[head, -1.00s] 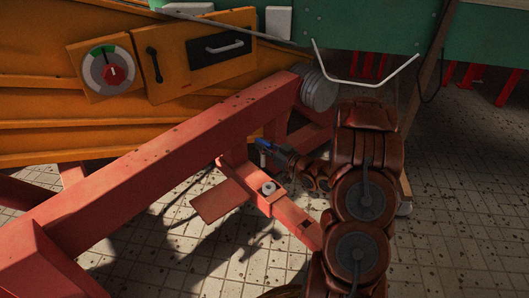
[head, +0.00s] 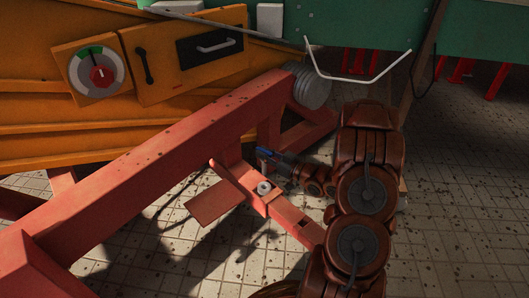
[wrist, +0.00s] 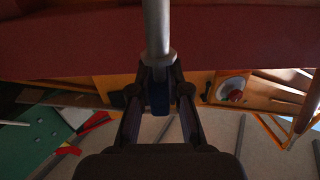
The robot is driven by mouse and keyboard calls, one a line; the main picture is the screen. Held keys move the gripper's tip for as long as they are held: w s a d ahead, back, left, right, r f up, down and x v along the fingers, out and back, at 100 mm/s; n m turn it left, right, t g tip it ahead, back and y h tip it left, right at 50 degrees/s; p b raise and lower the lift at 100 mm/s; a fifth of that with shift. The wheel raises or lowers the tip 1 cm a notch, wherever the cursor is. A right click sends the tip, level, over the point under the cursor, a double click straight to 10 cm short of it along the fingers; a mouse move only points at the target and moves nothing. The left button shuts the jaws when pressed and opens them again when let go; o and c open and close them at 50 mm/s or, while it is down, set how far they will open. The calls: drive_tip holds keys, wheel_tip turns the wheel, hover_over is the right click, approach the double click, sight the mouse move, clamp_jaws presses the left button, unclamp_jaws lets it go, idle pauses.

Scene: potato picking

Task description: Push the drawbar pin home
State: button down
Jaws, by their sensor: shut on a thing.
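The red drawbar (head: 292,218) runs down to the right in the head view, with a round grey collar (head: 264,187) on its top face. My gripper (head: 267,154) is just above and behind the collar, coming in from the right. In the wrist view my gripper (wrist: 158,82) is shut around a grey metal rod, the pin (wrist: 157,28). The rod runs up the picture from between the fingers, in front of a red beam. A dark blue block shows between the fingers. I cannot tell whether the pin's tip is inside the collar.
A thick red beam (head: 170,145) crosses the left, and a red plate (head: 214,202) sits beside the collar. The orange machine with a dial (head: 98,73) stands behind. A bent white rod (head: 357,78) hangs at upper right. Tiled floor (head: 460,215) is open at right.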

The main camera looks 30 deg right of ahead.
sight(265, 174)
drive_tip(key=shift+f+b, duration=0.75)
drive_tip(key=shift+f, duration=2.05)
drive_tip(key=shift+p, duration=0.65)
drive_tip(key=shift+f+b, duration=0.5)
drive_tip(key=shift+f, duration=1.15)
drive_tip(key=shift+r, duration=0.25)
drive_tip(key=shift+r+p, duration=0.7)
drive_tip(key=shift+r, duration=0.4)
drive_tip(key=shift+p, duration=0.3)
idle(1.2)
